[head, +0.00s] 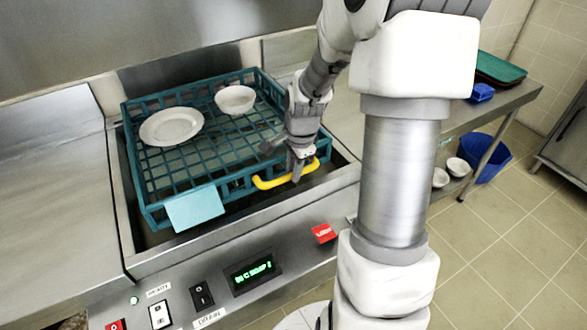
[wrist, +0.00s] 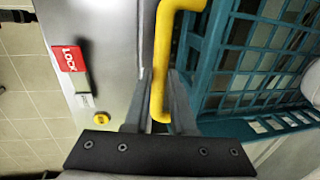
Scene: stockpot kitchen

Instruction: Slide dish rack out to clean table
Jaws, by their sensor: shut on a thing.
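The teal dish rack (head: 205,187) sits in the sunken bay of the steel washing counter, and it also shows in the wrist view (wrist: 207,75). It holds a white plate (head: 172,126) and a white bowl (head: 235,99). A yellow handle (head: 268,184) is on the rack's front side, to the right of a light-blue tag (head: 194,207). My gripper (head: 297,176) is at the right part of this handle. In the wrist view my gripper (wrist: 158,95) has its fingers on either side of the yellow handle (wrist: 165,55), shut on it.
A red lock label (head: 324,233) and a control panel with a green display (head: 253,271) are on the counter front. Flat steel counter (head: 50,190) lies clear left of the bay. A side table at right holds green trays (head: 499,68); a blue bin (head: 484,155) stands beneath.

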